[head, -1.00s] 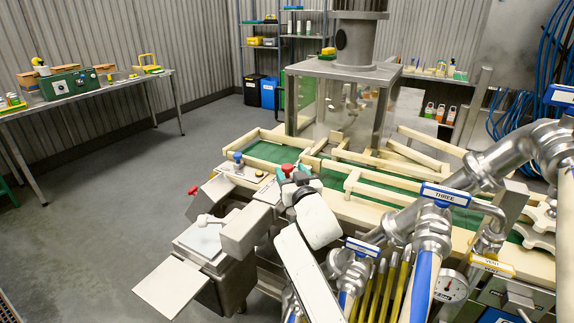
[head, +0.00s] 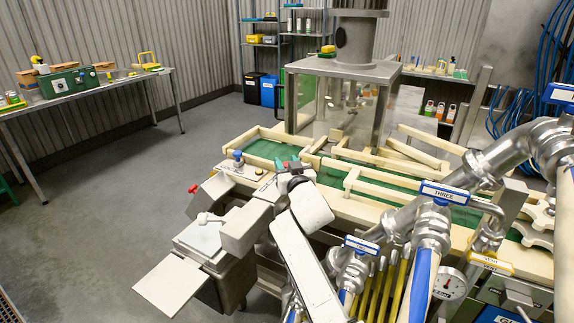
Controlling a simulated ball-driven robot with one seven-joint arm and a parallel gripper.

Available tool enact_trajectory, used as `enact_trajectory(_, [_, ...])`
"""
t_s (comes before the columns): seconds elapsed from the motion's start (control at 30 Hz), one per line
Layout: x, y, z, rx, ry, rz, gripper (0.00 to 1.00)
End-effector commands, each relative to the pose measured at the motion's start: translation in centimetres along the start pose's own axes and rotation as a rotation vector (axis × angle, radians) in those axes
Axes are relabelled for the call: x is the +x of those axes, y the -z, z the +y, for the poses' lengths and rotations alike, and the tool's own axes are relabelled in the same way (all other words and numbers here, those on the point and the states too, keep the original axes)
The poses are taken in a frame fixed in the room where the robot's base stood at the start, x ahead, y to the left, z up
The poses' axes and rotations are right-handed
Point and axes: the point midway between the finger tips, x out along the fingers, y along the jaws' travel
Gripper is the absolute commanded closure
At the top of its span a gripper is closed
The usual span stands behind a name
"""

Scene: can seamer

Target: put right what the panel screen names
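The can seamer (head: 352,68) stands at centre, a steel-framed clear enclosure with a column on top. A cream-railed green conveyor (head: 385,183) runs from it toward the right front. On the near left end is a small control plate with a blue knob (head: 238,157) and a yellow button (head: 258,172). A red knob (head: 193,188) shows at the left. My pale arm ends over this plate, with my gripper (head: 291,169) at its far end. The fingers are too small and covered to tell open from shut. No readable panel screen shows.
Steel pipes with blue tags, one reading THREE (head: 444,194), and a gauge (head: 449,283) crowd the right front. A grey box with a flat plate (head: 172,283) stands at lower left. A bench (head: 92,90) is at far left. The floor between is clear.

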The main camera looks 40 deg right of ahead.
Motion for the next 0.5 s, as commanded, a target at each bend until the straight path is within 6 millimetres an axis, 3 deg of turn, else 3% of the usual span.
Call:
enact_trajectory(0.3, [-0.01,0.00,0.00,0.001,0.000,0.000,0.99])
enact_trajectory(0.5, [-0.02,-0.01,-0.01,0.001,0.000,0.000,1.00])
